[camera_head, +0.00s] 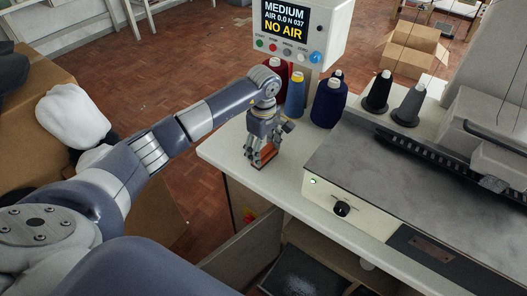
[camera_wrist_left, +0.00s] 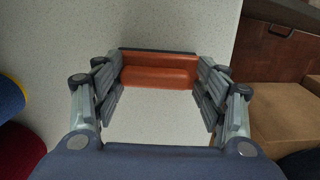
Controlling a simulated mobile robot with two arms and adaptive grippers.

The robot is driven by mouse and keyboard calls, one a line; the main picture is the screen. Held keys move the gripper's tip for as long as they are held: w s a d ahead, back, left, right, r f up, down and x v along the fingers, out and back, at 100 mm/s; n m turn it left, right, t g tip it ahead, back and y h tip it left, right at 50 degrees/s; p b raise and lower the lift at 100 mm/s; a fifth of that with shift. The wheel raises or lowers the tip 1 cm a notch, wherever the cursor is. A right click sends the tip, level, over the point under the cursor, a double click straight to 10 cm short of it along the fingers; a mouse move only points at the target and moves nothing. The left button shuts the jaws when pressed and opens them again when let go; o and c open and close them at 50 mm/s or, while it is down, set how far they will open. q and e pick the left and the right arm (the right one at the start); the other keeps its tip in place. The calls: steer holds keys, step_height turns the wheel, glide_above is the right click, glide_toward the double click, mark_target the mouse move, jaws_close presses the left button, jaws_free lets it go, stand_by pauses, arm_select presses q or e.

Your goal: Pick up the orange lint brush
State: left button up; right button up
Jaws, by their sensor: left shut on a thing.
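The orange lint brush (camera_wrist_left: 160,76) sits between the fingertips of my left gripper (camera_wrist_left: 160,85) in the left wrist view, with a dark strip along its far edge. In the head view my left gripper (camera_head: 262,158) points down over the left part of the white table, its fingers around the orange brush (camera_head: 267,153). The fingers hide part of the brush there. The gripper is shut on the brush. I cannot tell whether the brush touches the table top. My right gripper is not in view.
The white table (camera_head: 222,151) has its left edge close to the gripper. Blue thread cones (camera_head: 329,103) and a red one stand behind it, below a control box (camera_head: 296,28) reading "NO AIR". A grey machine (camera_head: 400,170) fills the right side. Cardboard boxes (camera_head: 412,45) lie beyond.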

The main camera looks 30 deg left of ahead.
arm_select(q)
steer(key=shift+s+f, duration=0.1)
steer(key=c, duration=0.4)
step_height(320, 180, up, 2)
steer(key=shift+s+d+r+b, duration=0.1)
steer(key=shift+s+r+b, duration=0.05)
steer(key=shift+b, duration=0.35)
steer(key=shift+c, duration=0.6)
steer(key=s+d+r+b, duration=0.1)
steer(key=s+d, duration=0.1)
steer(key=s, duration=0.5)
steer(key=s+d+r+b, duration=0.1)
steer(key=s+d, duration=0.2)
steer(key=s, duration=0.4)
steer(key=shift+s+d, duration=0.2)
steer(key=shift+s, duration=0.05)
